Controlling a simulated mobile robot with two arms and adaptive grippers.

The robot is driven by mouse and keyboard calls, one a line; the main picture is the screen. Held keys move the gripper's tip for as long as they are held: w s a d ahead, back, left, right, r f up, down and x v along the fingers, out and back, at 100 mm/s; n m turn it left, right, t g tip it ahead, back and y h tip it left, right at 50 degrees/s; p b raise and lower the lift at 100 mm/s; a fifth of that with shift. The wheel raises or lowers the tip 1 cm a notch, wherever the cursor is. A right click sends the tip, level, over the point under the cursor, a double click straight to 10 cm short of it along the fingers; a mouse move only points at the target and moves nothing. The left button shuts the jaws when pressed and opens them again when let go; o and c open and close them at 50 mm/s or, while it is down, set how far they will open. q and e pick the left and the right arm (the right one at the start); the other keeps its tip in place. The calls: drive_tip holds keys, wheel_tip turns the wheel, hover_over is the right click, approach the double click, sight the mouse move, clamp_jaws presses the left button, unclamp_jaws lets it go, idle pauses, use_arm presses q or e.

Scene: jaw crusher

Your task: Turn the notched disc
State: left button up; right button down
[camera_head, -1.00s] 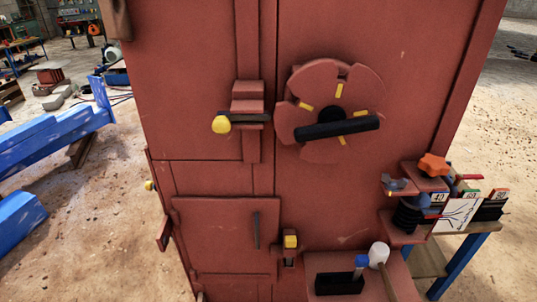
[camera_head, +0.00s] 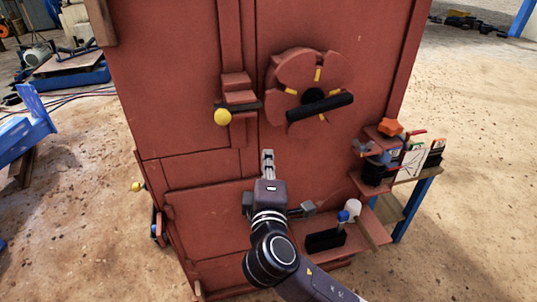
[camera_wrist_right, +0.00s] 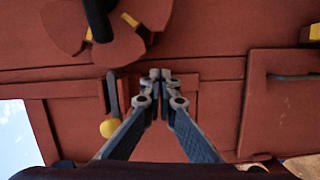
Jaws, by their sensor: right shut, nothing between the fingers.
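The notched disc (camera_head: 292,72) is a red wheel with yellow marks, a black hub and a black bar handle (camera_head: 322,106). It sits on the upper right of the red cabinet front. My right gripper (camera_head: 267,155) is shut and empty, below and left of the disc, apart from it. In the right wrist view, the disc (camera_wrist_right: 125,48) is partly cut off at the upper left, and the shut fingertips (camera_wrist_right: 160,76) point toward the cabinet. My left gripper is not in view.
A black lever with a yellow knob (camera_head: 222,117) sticks out left of the disc. An orange star knob (camera_head: 390,127) and a side table (camera_head: 420,170) with cards stand at the right. A small shelf below holds a black box (camera_head: 325,240) and a white-headed tool (camera_head: 353,207).

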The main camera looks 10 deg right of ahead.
drive_tip(key=w+d+p, duration=0.3)
drive_tip(key=w+d, duration=0.2)
drive_tip(key=w, duration=0.3)
drive_tip(key=shift+d+f+p, duration=0.3)
drive_tip(key=shift+f, duration=0.05)
